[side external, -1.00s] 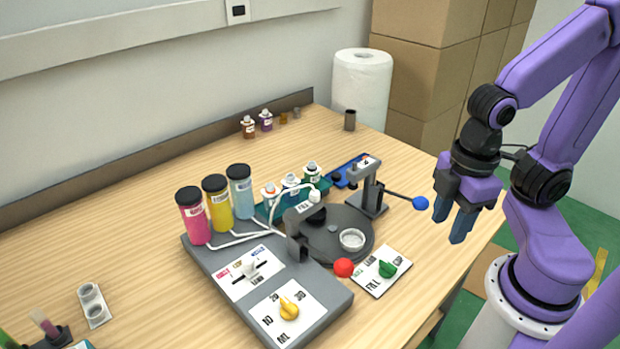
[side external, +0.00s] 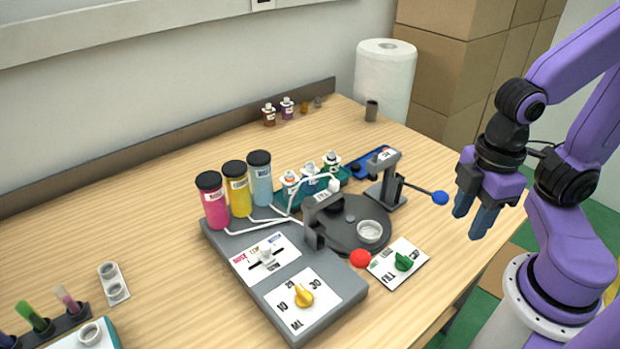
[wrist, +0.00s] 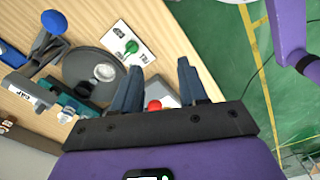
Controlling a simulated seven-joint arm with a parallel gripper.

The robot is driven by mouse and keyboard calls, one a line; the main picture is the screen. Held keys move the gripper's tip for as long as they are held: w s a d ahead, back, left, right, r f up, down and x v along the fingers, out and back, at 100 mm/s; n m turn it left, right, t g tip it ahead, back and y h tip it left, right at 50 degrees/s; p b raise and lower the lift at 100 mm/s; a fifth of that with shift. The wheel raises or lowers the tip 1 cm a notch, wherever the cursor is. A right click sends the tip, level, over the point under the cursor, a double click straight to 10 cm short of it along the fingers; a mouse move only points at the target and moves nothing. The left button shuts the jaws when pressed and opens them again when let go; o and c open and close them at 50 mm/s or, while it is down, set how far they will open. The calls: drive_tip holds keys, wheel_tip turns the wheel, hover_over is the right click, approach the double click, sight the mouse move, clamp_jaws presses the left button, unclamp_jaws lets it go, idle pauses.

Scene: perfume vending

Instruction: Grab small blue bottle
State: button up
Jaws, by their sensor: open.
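Three small white-capped bottles stand in a teal rack (side external: 342,182) behind the round grey turntable. The middle one looks like the small blue bottle (side external: 310,184); its lower part is mostly hidden by the rack and a white tube. My gripper (side external: 473,214) is open and empty, pointing down near the right edge of the table, well to the right of the rack. In the wrist view my gripper (wrist: 159,66) has its fingers apart with nothing held.
A lever with a blue ball (side external: 440,198) sticks out between the turntable (side external: 345,235) and my gripper. The grey dispenser (side external: 325,312) with pink, yellow and light blue cylinders stands left of the turntable. A red ball (side external: 360,258) and a green knob (side external: 403,261) are in front.

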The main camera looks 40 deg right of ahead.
drive_tip(key=shift+o, duration=0.3)
drive_tip(key=shift+o, duration=0.6)
